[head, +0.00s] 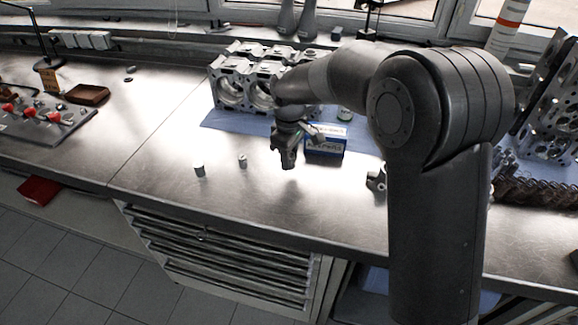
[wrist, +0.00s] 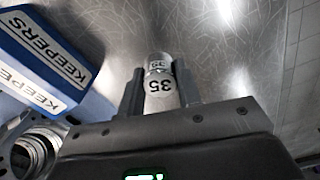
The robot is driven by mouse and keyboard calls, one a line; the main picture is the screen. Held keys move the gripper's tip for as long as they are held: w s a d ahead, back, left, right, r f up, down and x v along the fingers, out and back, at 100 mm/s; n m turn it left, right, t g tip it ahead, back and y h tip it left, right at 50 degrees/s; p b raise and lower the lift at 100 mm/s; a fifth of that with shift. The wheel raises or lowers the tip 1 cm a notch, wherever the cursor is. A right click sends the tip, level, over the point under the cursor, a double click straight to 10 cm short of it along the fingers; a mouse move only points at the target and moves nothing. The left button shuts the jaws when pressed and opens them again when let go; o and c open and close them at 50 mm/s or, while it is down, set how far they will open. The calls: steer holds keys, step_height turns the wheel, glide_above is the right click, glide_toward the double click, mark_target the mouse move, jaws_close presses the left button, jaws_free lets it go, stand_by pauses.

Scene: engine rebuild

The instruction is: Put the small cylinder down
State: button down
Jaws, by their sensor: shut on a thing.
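My gripper (head: 287,163) is over the bench top, to the left of a blue box. In the wrist view my gripper (wrist: 159,82) is shut on a small metal cylinder (wrist: 159,92), which sits between the two fingers with "35" on its label. The cylinder is hard to make out in the head view. A dark patch on the bench lies below the gripper, and I cannot tell the exact height. Two other small cylinders (head: 199,170) (head: 242,161) stand upright on the bench to the left of my gripper.
The blue "KEEPERS" box (head: 325,143) is just right of my gripper; it also shows in the wrist view (wrist: 45,65). An engine block (head: 232,88) stands behind on a blue mat (head: 212,119). A dark metal part (head: 376,180) lies right. The bench front (head: 240,205) is clear.

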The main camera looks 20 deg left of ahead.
steer(key=shift+f, duration=1.95)
steer(key=shift+f, duration=0.15)
steer(key=c, duration=1)
jaws_free()
steer(key=shift+c, duration=0.2)
step_height(320, 180, up, 12)
steer(key=shift+r, duration=0.15)
